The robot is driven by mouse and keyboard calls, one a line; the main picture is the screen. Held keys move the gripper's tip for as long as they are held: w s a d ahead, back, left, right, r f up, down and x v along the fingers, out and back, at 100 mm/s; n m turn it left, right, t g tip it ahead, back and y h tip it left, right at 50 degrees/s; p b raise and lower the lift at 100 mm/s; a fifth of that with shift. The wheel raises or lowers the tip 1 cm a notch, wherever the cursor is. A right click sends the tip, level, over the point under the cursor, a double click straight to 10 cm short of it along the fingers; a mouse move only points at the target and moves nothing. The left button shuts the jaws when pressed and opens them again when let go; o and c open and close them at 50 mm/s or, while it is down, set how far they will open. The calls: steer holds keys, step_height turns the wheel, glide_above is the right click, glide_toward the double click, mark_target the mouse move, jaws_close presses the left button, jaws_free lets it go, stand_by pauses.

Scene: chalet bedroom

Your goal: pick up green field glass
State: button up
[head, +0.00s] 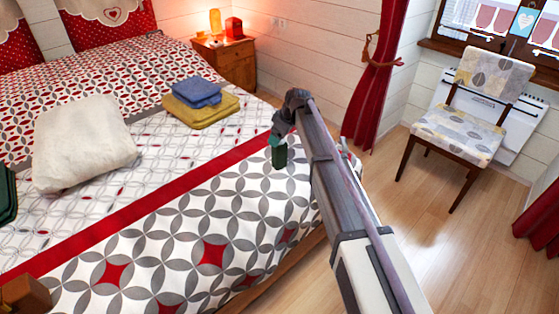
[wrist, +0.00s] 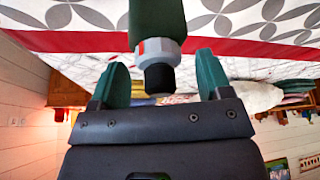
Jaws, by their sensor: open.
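The green field glass (head: 279,157) is at the bed's near right part, just below my gripper (head: 276,138) in the head view. In the wrist view the field glass (wrist: 157,22) comes in from the top, with a grey ring and a black end. My gripper (wrist: 160,72) is open, its two green fingertips apart on either side of that black end. I see gaps on both sides, so the fingers do not appear to touch it. The far end of the field glass is cut off by the frame.
The bed (head: 150,245) holds a white pillow (head: 82,142), folded blue and yellow towels (head: 200,108), and a brown box (head: 25,293). A nightstand (head: 228,62) stands behind. A chair (head: 455,130) and a red curtain (head: 375,85) are at right. The wooden floor between is clear.

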jaws_close()
stand_by(0.5)
steer(key=shift+r, duration=0.1)
step_height(320, 180, up, 10)
steer(key=p, duration=1)
steer(key=shift+r, duration=0.1)
